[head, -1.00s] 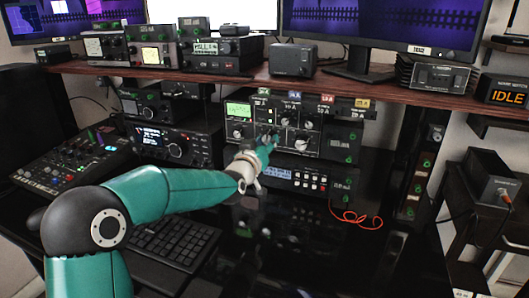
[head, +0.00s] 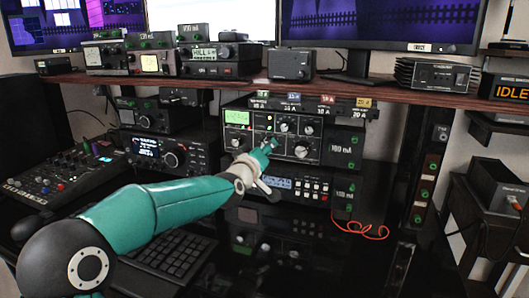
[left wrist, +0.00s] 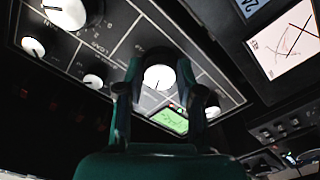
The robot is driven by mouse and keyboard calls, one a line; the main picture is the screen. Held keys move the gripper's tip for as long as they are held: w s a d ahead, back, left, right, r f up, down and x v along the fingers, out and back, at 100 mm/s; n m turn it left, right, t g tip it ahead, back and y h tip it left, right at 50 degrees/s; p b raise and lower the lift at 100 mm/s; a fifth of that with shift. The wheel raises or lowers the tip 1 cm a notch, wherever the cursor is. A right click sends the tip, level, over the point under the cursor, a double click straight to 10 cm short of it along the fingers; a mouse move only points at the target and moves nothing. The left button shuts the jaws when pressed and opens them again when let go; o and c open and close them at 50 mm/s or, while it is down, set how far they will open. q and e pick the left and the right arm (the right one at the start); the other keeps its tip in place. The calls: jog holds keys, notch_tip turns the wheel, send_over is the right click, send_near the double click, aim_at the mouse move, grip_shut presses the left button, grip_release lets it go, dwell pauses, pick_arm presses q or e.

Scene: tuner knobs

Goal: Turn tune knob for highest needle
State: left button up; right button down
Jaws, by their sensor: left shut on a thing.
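The tuner (head: 316,128) is a dark panel below the shelf, with several white-faced knobs and a lit green meter (head: 238,117). My left gripper (head: 270,146) is at the lower middle of this panel and hides the knob there. In the left wrist view my left gripper (left wrist: 160,72) has its two dark fingers on either side of a white-faced knob (left wrist: 159,78) and is shut on it. The knob has a short dark pointer line; I cannot read its label. The green meter (left wrist: 171,121) also shows there, too small for a sure needle reading. My right gripper is not in view.
Other knobs sit close by, such as the upper knob (head: 284,127) and the lower right knob (head: 302,151). A radio with a row of buttons (head: 305,187) is just below. The shelf edge (head: 200,83) runs above, and a keyboard (head: 170,255) lies on the desk.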

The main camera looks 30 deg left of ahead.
pick_arm(q)
jog(key=shift+a, duration=0.1)
jog(key=o, duration=1.2)
jog(key=shift+c, duration=0.2)
jog(key=v, duration=1.2)
dwell(0.5)
